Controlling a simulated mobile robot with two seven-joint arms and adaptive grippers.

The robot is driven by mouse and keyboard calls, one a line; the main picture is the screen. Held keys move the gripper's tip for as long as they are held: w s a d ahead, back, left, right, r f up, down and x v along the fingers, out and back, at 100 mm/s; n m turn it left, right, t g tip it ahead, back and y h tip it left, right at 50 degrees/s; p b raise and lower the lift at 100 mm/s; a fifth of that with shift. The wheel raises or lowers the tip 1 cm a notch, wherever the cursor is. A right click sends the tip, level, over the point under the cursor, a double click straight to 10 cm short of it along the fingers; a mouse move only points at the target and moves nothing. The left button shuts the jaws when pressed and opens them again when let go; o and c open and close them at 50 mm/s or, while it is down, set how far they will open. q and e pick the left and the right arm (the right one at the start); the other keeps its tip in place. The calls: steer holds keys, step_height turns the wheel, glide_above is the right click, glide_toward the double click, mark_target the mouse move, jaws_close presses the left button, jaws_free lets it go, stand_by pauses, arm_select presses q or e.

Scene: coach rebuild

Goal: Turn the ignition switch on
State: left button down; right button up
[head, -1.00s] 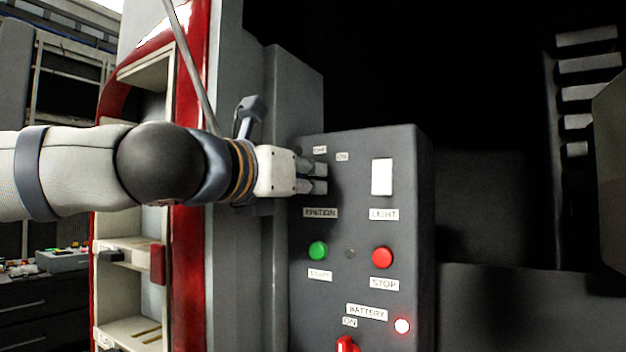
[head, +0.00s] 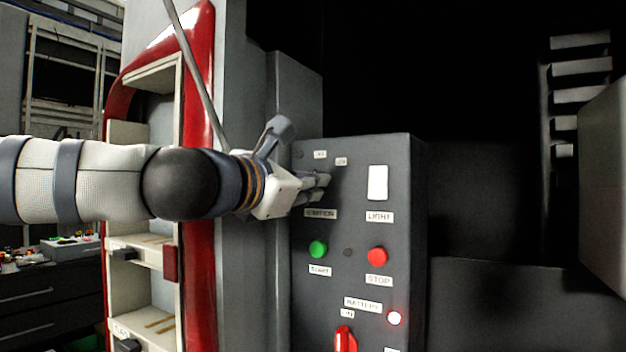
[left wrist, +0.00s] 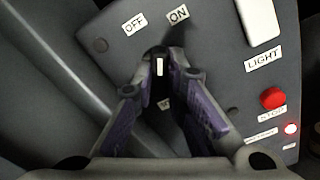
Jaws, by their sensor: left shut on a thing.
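The ignition switch (left wrist: 158,67) is a dark knob with a white mark, seen between my finger pads in the left wrist view. My left gripper (head: 323,187) is shut on it at the upper left of the dark grey control panel (head: 400,190). The fingers hide most of the knob in the head view. The OFF label (left wrist: 134,23) and ON label (left wrist: 179,13) sit above the knob and look tilted in the left wrist view. The ignition label (head: 320,214) is just below the fingers. My right gripper is out of view.
A white light switch (head: 377,183) is right of the gripper. A green start button (head: 318,249), a red stop button (head: 377,256), a lit battery lamp (head: 395,318) and a red battery knob (head: 345,338) are below. A grey column stands left of the panel.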

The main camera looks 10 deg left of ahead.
arm_select(q)
steer(key=m+p, duration=0.1)
steer(key=m, duration=0.5)
steer(key=shift+r, duration=0.1)
steer(key=c, duration=1.4)
jaws_free()
steer(key=shift+c, duration=0.2)
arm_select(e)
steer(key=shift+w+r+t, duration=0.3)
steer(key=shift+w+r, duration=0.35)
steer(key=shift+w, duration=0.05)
arm_select(q)
steer(key=v, duration=0.9)
